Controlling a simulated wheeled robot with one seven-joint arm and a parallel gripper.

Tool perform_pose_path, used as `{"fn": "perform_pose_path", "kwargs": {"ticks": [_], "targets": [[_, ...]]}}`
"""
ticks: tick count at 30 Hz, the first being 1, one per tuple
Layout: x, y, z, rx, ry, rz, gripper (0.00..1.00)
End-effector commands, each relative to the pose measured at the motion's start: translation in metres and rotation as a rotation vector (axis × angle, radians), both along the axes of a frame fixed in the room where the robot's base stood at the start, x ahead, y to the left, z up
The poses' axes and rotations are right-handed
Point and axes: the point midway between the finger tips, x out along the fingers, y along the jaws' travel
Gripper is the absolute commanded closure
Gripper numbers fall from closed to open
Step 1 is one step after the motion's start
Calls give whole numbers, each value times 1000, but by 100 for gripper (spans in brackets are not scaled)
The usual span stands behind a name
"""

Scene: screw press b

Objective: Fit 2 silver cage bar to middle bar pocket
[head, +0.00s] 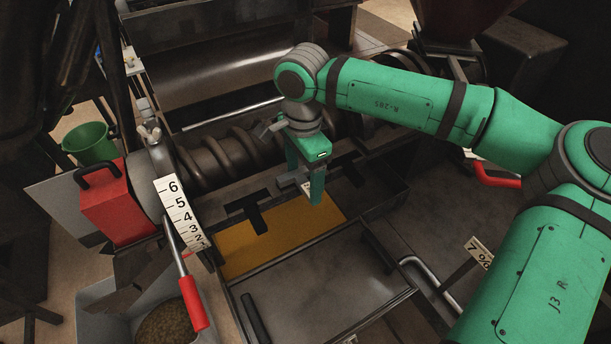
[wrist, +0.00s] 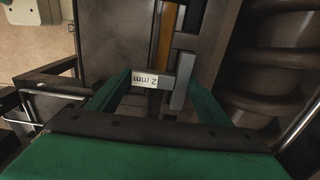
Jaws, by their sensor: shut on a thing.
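My gripper (head: 308,184) is above the press tray, near the right part of the yellowish strip. In the wrist view my gripper (wrist: 160,88) is shut on a silver cage bar (wrist: 182,82), a grey T-shaped piece with a white "2 mm" label (wrist: 152,80). In the head view only a small part of the bar shows between the green fingers. Dark bar pockets or slots (head: 256,216) lie along the rail behind the yellowish strip. I cannot tell whether the bar touches the rail. The slot under my gripper is mostly hidden.
The large screw (head: 222,160) runs behind the rail. A numbered scale (head: 180,212) and red-handled lever (head: 194,302) stand at the left, with a red block (head: 110,204). A green bucket (head: 90,143) is far left. A flat grey cover (head: 310,290) lies in front.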

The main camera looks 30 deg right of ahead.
Motion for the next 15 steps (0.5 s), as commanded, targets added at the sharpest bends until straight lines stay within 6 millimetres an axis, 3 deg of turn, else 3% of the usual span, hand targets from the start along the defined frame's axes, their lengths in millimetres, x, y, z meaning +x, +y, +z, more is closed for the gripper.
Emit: {"fn": "perform_pose_path", "kwargs": {"ticks": [10, 11, 13, 15], "targets": [[0, -1, -9, 0, -1, -2, 62], [0, -1, -9, -1, -1, -2, 25], [0, -1, -9, -1, -1, -2, 9], [0, -1, -9, 0, -1, -2, 6]]}}
